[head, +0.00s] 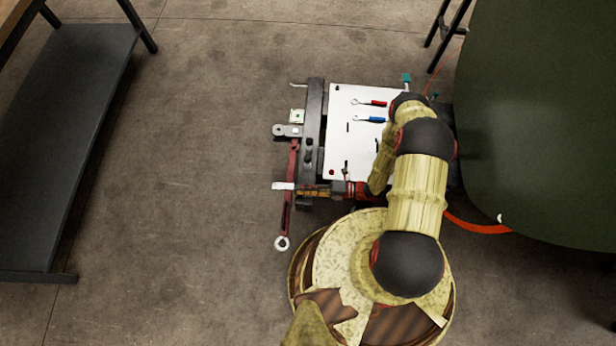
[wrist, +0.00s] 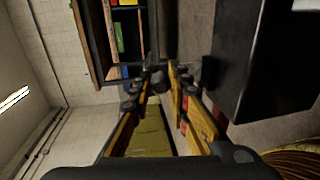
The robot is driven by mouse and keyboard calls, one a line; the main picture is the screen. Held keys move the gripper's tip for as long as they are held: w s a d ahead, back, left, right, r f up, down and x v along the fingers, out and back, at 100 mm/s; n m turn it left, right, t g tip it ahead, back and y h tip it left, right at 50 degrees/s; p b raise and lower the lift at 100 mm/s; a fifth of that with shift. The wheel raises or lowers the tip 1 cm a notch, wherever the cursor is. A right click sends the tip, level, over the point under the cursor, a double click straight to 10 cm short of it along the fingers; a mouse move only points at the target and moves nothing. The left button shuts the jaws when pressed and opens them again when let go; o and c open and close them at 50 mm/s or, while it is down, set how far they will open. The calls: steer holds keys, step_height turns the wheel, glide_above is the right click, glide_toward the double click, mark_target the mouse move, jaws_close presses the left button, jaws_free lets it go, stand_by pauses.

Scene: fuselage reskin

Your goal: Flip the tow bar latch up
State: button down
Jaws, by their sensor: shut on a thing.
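The tow bar (head: 289,208) is a thin red bar at the left side of the cart, ending in a round metal eye (head: 282,243) over the floor. A pale, short piece that looks like the tow bar latch (head: 283,186) sticks out to the left across the bar. My gripper (head: 301,192) reaches in from the right at the cart's front left corner, with its tips beside this piece. In the wrist view my gripper (wrist: 160,78) has its yellow fingers drawn together at the tips around a dark part. The tips hide most of the held part.
The cart's white top (head: 350,145) carries a red-handled tool (head: 372,103) and a blue-handled tool (head: 370,119). A large dark green body (head: 540,120) stands at the right. A dark shelf (head: 65,150) is at the far left. The floor between shelf and cart is clear.

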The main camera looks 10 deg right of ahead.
steer(key=shift+d+f+y, duration=0.1)
steer(key=shift+d+y, duration=0.1)
steer(key=shift+y, duration=0.1)
steer(key=c, duration=1.8)
jaws_free()
steer(key=shift+o, duration=0.7)
steer(key=v, duration=1.2)
